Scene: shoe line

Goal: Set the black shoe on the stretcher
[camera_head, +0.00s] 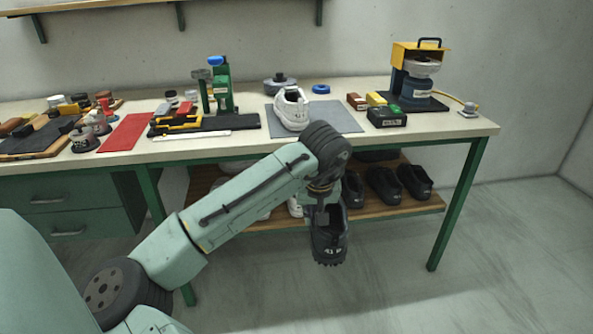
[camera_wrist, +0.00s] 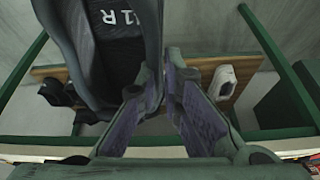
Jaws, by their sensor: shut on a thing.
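The black shoe (camera_head: 329,241) hangs from my gripper (camera_head: 322,208) in front of the bench, below the level of its top. In the wrist view the shoe (camera_wrist: 112,60) shows its dark opening and the white marking on its insole. My gripper (camera_wrist: 166,72) is shut on the shoe's rim; the exact contact is partly hidden. A green upright device with a blue knob (camera_head: 219,86) stands on the bench top, and it looks like the stretcher, though I cannot be certain. It is up and left of my gripper.
A white shoe (camera_head: 291,108) sits on a grey mat (camera_head: 343,119). A yellow-topped machine (camera_head: 418,72) stands at right. Black tools and a red mat (camera_head: 127,132) lie at left. More dark shoes (camera_head: 383,184) stand on the wooden lower shelf (camera_head: 425,206). The floor at right is clear.

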